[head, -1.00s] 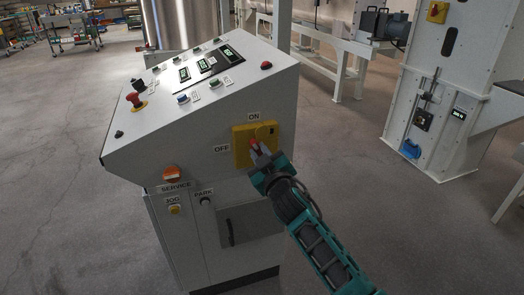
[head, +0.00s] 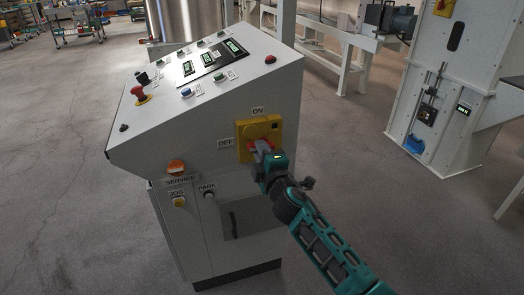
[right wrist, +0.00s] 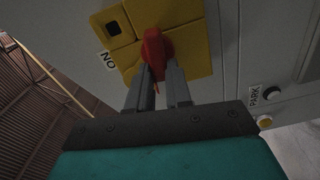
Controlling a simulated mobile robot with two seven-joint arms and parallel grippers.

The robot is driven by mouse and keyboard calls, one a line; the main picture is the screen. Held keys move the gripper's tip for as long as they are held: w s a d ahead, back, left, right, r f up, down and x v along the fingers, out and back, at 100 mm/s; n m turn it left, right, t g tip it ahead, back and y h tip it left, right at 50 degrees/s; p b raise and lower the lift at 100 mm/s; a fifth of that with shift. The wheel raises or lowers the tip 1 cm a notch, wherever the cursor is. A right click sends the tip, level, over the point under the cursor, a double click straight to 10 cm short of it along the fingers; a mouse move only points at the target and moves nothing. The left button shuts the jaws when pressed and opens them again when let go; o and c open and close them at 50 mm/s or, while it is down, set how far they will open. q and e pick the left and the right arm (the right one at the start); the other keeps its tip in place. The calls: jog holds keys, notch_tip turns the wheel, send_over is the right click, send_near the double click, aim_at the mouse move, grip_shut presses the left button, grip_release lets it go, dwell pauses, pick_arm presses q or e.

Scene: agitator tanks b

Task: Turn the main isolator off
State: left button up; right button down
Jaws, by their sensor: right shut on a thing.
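The main isolator is a yellow plate (head: 272,128) on the side face of a grey control console. An ON label sits above it and an OFF label to its left. My right gripper (head: 260,146) is at the plate, its fingers shut on the red handle (right wrist: 153,48). In the right wrist view, the two fingers (right wrist: 160,88) lie on either side of the handle's lower part. In the head view, red shows on both sides of the fingertips, but they hide the handle's middle; its exact angle is hard to tell. My left gripper is out of view.
The console's sloped top (head: 170,115) carries a red mushroom button (head: 140,92), small buttons and displays. A SERVICE switch (head: 176,167), JOG button (head: 180,202) and PARK knob (head: 209,194) sit below left of the isolator. Open floor lies right of the console, before a white machine (head: 432,90).

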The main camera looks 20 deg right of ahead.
jog(key=shift+f+n, duration=0.15)
jog(key=shift+n, duration=0.75)
jog(key=c, duration=1)
grip_release()
jog(key=shift+c, duration=0.2)
jog(key=s+p, duration=0.1)
jog(key=s, duration=1.2)
jog(key=shift+d+p, duration=0.25)
jog(key=shift+p, duration=0.1)
